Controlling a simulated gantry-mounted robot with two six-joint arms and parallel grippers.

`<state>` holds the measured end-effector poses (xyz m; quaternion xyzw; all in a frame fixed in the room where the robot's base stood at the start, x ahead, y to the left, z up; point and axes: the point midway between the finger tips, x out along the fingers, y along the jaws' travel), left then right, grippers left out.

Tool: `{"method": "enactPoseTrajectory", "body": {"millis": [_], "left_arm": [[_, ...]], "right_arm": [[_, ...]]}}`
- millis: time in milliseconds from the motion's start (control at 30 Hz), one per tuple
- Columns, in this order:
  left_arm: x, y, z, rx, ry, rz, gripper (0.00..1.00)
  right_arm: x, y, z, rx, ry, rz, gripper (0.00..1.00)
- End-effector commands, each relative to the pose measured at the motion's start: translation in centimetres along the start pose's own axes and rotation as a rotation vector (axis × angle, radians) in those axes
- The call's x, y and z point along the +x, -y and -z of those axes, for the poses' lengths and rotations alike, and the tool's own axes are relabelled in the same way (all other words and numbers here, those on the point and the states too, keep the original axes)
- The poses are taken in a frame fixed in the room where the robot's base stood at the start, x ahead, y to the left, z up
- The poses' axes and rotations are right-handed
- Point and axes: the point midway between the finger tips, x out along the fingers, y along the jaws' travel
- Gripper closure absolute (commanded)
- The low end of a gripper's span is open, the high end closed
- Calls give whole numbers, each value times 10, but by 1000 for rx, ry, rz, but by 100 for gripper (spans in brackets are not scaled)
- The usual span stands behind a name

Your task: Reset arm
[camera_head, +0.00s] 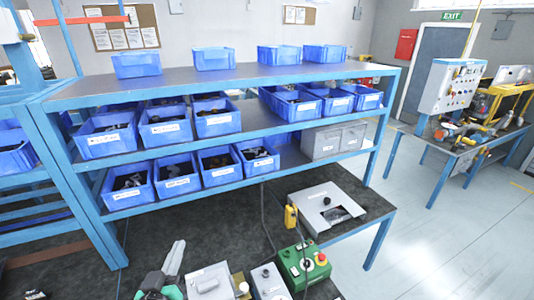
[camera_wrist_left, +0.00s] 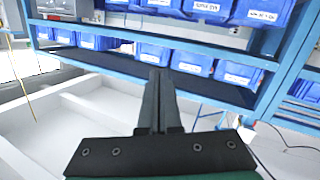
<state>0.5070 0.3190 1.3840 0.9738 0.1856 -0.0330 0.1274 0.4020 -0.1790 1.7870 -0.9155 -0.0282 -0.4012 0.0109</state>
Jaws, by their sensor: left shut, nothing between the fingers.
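My left gripper (camera_head: 178,245) shows at the bottom of the head view, in front of the blue shelf rack. Its dark fingers point up and away toward the rack, and nothing is between them. In the left wrist view the left gripper (camera_wrist_left: 158,74) has its two dark fingers pressed together in the middle of the picture. The fingers appear clear of the bins behind them, though the exact gap cannot be told. My right gripper is not in view.
Below the rack, a dark bench carries a grey box (camera_head: 328,205), a green control box (camera_head: 304,264) with a red button, and a yellow pendant (camera_head: 291,216). Open floor (camera_head: 430,235) lies right.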

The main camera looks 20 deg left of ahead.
Motion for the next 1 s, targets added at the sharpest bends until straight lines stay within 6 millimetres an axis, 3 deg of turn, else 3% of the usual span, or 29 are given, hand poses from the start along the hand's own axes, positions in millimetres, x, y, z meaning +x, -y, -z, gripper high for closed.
{"method": "enactPoseTrajectory", "body": {"millis": [33,167,267,400,500,600,667,1000], "left_arm": [[-1,-27,45,-15,-68,-52,100],[-18,-86,144,-46,-238,-184,100],[-46,-126,219,-66,-375,-286,100],[-105,-169,316,-83,-580,-422,100],[-150,-185,366,-77,-715,-493,100],[-187,-189,392,-42,-824,-533,100],[-200,-190,393,12,-863,-543,100],[-198,-192,391,70,-871,-521,100]], "right_arm": [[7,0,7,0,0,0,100],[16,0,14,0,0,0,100],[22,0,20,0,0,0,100],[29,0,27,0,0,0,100],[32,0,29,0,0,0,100],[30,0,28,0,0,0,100],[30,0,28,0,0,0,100],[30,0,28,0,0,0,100]]}}
